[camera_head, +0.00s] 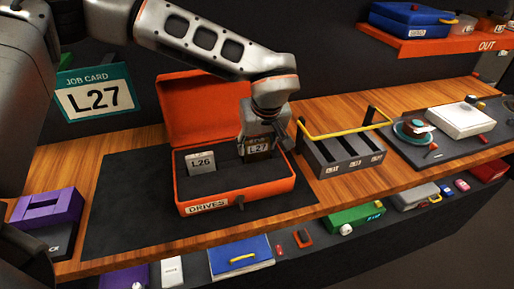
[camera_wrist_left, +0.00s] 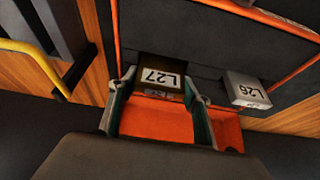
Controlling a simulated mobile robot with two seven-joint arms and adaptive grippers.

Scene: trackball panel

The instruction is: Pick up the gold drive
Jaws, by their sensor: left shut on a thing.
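The gold drive (camera_head: 258,148) is dark gold with a white L27 label and sits upright in the right part of the orange DRIVES case (camera_head: 240,199). My left gripper (camera_head: 264,138) comes down from above and is shut on it. In the left wrist view the gold drive (camera_wrist_left: 161,72) shows between the two fingers of my left gripper (camera_wrist_left: 160,98). Its lower part is hidden in the case. My right gripper is not in view.
A silver drive labelled L26 (camera_head: 201,161) stands left in the same case. The open lid (camera_head: 205,105) rises behind. A grey slotted rack with a yellow handle (camera_head: 345,155) stands to the right. A job card (camera_head: 94,94) reads L27. The dark mat (camera_head: 120,205) is clear at left.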

